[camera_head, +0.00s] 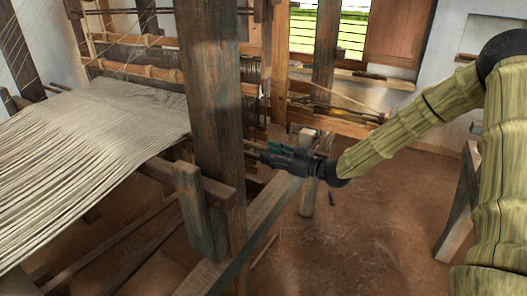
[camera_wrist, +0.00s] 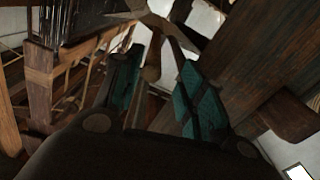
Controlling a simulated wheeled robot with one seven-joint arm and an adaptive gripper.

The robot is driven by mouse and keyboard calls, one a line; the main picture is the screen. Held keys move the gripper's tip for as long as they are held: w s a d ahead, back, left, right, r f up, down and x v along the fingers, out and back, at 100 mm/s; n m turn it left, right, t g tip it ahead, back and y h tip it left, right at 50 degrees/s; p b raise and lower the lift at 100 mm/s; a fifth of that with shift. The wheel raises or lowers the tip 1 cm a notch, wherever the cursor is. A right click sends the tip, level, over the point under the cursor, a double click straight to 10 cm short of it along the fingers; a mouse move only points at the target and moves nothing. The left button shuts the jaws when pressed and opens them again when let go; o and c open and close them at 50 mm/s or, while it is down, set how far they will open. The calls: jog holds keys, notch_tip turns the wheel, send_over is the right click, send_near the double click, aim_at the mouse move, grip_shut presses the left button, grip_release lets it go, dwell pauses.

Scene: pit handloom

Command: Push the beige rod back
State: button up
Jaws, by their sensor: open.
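My gripper (camera_head: 268,152) is right of the dark upright post in the head view, with my arm reaching in from the right. In the wrist view its two teal-padded fingers (camera_wrist: 160,68) are apart. A thin beige rod with a rounded end (camera_wrist: 151,73) shows between the fingers in the wrist view, pointing toward the gripper. I cannot tell whether a finger touches it. In the head view I cannot make out this rod clearly; the post and the gripper crowd that spot.
The dark post (camera_head: 211,100) stands close left of my gripper. The pale warp sheet (camera_head: 95,130) spreads at left. A wooden beam (camera_head: 255,225) runs below the gripper. A wooden stand (camera_head: 462,200) is at right. Bare floor (camera_head: 370,230) lies between.

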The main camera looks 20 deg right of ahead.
aim_at(258, 147)
jog(key=v, duration=0.3)
jog(key=shift+s+d, duration=0.1)
jog(key=shift+d, duration=0.1)
jog(key=shift+c, duration=1.2)
jog(key=shift+d+r+p, duration=0.1)
jog(key=shift+p, duration=0.2)
jog(key=shift+c, duration=0.3)
jog(key=w+a+m+p, duration=0.1)
jog(key=w+p, duration=0.1)
jog(key=w+a+m+p, duration=0.2)
jog(key=w, duration=0.1)
jog(key=w+a+m+p, duration=0.1)
jog(key=w+a+p, duration=0.1)
jog(key=p, duration=0.1)
jog(key=shift+w+a, duration=0.1)
jog(key=shift+w, duration=0.3)
